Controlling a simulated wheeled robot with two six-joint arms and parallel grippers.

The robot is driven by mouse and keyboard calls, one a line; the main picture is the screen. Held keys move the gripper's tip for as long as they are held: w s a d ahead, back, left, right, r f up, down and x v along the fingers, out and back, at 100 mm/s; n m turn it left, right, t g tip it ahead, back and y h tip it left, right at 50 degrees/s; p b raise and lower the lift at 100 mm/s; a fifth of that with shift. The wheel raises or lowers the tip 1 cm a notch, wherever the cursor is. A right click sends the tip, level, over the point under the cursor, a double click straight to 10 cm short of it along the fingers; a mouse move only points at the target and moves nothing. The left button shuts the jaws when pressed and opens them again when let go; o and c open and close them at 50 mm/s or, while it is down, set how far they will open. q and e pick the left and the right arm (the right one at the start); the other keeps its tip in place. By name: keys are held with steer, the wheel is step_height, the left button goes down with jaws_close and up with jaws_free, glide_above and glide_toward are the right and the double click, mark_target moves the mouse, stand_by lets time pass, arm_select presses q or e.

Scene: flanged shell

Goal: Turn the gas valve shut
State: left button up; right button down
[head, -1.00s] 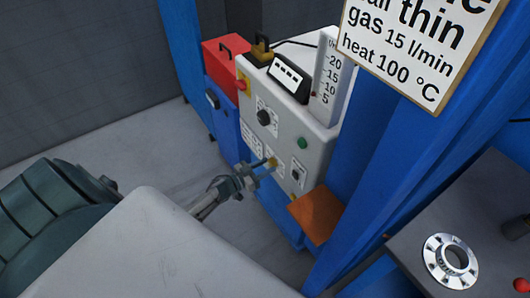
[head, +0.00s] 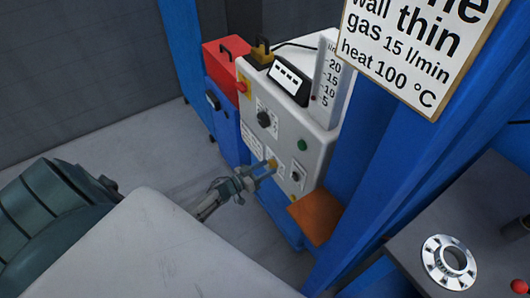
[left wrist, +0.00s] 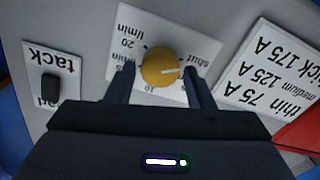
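The gas valve is a yellow round knob (left wrist: 160,68) on a white dial label (left wrist: 185,35) on the grey front of the machine. It also shows in the head view (head: 273,163). Its white pointer line points right in the left wrist view, toward the side with the word "shut". My left gripper (left wrist: 159,72) has one finger on each side of the knob, with small gaps visible, so it looks open around it. In the head view the left gripper (head: 264,169) reaches the panel at the knob. My right gripper is not in view.
An orange plate (head: 316,218) juts out below right. A blue post (head: 385,130) stands to the right. A flanged ring (head: 449,263) lies on the dark table.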

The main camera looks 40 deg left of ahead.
arm_select(q)
steer(key=shift+o, duration=0.9)
steer(key=b+v, duration=0.1)
steer(key=v, duration=0.9)
steer(key=shift+s+a+b, duration=0.15)
steer(key=shift+s+b, duration=0.2)
steer(key=s+a+f+n+g+y, duration=0.15)
steer(key=s+f+g+y, duration=0.4)
steer(key=f, duration=1.05)
steer(key=s+d+f+g+y, duration=0.1)
steer(key=s+d+f+g, duration=0.1)
steer(key=s+f, duration=0.5)
steer(key=s+d+f+g+y, duration=0.1)
steer(key=s+d+f+g, duration=0.2)
steer(key=s+f, duration=0.5)
steer(key=s, duration=0.6)
steer(key=shift+s+d+n+y, duration=0.2)
steer(key=shift+s+n+y, duration=0.05)
steer(key=shift+n+y, duration=0.1)
steer(key=s+d+f+g, duration=0.1)
steer(key=s+d, duration=0.1)
steer(key=s, duration=0.2)
steer(key=s+d+f+g, duration=0.2)
steer(key=s, duration=0.2)
steer(key=s+d+f+m+g, duration=0.1)
steer(key=s+g, duration=0.1)
steer(key=s, duration=0.3)
steer(key=shift+d+f, duration=0.3)
steer(key=shift+d, duration=0.1)
steer(key=shift+c, duration=0.2)
